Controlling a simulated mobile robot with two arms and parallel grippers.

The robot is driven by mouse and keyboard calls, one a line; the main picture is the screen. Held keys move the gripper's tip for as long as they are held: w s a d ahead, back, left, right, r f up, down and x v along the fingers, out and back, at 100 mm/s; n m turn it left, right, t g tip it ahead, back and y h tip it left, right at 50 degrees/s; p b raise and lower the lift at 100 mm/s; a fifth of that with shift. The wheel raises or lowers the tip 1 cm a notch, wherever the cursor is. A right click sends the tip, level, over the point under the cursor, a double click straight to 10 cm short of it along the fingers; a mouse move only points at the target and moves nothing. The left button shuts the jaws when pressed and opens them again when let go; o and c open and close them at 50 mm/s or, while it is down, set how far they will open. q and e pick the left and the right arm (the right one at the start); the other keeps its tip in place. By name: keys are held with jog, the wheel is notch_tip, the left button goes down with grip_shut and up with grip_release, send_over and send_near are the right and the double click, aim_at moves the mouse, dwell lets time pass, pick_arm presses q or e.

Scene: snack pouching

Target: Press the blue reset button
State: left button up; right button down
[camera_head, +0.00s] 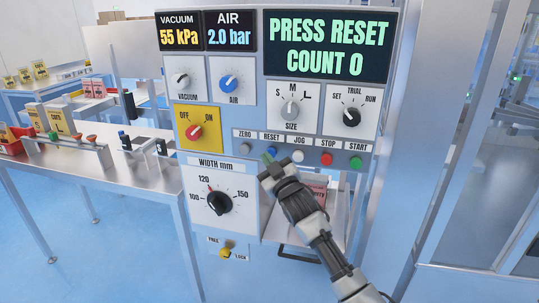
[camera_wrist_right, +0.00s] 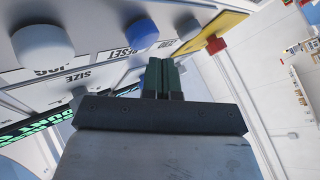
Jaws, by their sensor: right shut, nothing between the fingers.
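The blue reset button (camera_head: 272,150) sits under its RESET label on the machine's front panel, between the grey ZERO button and the white JOG button. In the right wrist view the blue button (camera_wrist_right: 142,31) is just beyond the fingertips, slightly to their left. My right gripper (camera_head: 268,158) is shut and empty, its dark green fingers (camera_wrist_right: 162,62) together close in front of the panel by the blue button. I cannot tell that they touch it. The display (camera_head: 329,46) reads PRESS RESET, COUNT 0. My left gripper is not in view.
Beside it in the row are the grey ZERO button (camera_head: 245,148), white JOG button (camera_head: 298,156), red STOP button (camera_head: 326,159) and green START button (camera_head: 355,163). The OFF/ON switch (camera_head: 194,132) and WIDTH knob (camera_head: 219,202) are nearby. A side table (camera_head: 110,165) stands left.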

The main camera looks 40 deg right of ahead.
jog(key=shift+w+d, duration=0.1)
jog(key=shift+d, duration=0.05)
dwell(0.5)
jog(key=shift+w+d, duration=0.2)
jog(key=shift+w+d, duration=0.15)
jog(key=shift+d, duration=0.05)
dwell(0.7)
jog(key=shift+a, duration=0.1)
jog(key=shift+s+a+p, duration=0.3)
jog(key=shift+s+a, duration=0.15)
jog(key=shift+s, duration=0.05)
jog(key=shift+a, duration=0.1)
jog(key=s+a+p, duration=0.2)
jog(key=s+a, duration=0.2)
jog(key=shift+a, duration=0.2)
